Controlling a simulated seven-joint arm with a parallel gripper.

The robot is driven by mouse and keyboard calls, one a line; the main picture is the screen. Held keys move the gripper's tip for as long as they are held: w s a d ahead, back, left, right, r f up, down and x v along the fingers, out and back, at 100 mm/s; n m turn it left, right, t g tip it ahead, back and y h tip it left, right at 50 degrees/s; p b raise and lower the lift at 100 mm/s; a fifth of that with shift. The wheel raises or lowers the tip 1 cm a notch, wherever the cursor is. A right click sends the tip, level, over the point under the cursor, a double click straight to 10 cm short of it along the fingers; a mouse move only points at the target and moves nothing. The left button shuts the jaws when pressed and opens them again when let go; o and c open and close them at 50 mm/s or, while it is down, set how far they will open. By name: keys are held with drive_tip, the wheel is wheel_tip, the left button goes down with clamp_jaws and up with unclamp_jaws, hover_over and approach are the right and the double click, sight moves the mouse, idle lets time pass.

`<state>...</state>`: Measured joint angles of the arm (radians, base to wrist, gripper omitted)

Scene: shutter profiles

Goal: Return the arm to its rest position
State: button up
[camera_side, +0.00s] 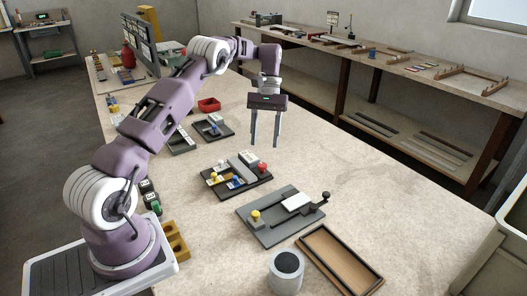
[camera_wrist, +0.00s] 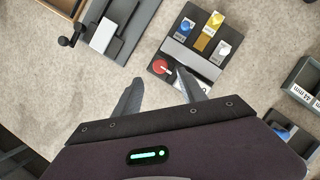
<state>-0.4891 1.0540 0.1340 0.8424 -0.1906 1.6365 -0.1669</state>
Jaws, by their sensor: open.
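My gripper (camera_side: 264,130) is raised above the table, fingers pointing down, apart and empty. It also shows in the wrist view (camera_wrist: 160,98), with bare table between its fingers. A dark fixture board (camera_side: 236,176) with blue, yellow, white and red knobs stands below and to the left of it in the side view. In the wrist view that board (camera_wrist: 180,47) lies beyond the right finger. A grey fixture (camera_side: 283,218) with a yellow knob, a pale block and a dark crank sits nearer the front.
A brown tray (camera_side: 338,258) and a grey cup (camera_side: 286,272) stand at the table's front. A small dark tray (camera_side: 212,129), a red bin (camera_side: 209,105) and a red vase (camera_side: 128,56) are farther back. The table's right side is clear. A shelf bench (camera_side: 400,60) runs along the wall.

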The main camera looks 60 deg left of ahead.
drive_tip(key=shift+a+r, duration=0.1)
drive_tip(key=shift+r, duration=0.2)
drive_tip(key=s+d+r+m+t+y, duration=0.15)
drive_tip(key=s+d+r, duration=0.25)
drive_tip(key=d+r, duration=0.4)
drive_tip(key=s+d+r+m+t+y, duration=0.1)
drive_tip(key=s+d+r+m+t, duration=0.15)
drive_tip(key=s+d+r, duration=0.55)
drive_tip(key=s+d+m+t, duration=0.2)
drive_tip(key=s+d, duration=0.1)
drive_tip(key=s, duration=0.5)
drive_tip(key=s+d+m+t, duration=0.2)
drive_tip(key=s+d, duration=0.1)
drive_tip(key=s, duration=0.5)
drive_tip(key=shift+s+d+f+m+t, duration=0.2)
drive_tip(key=shift+d+m+t, duration=0.1)
drive_tip(key=shift+m+t, duration=0.1)
drive_tip(key=shift+y, duration=0.25)
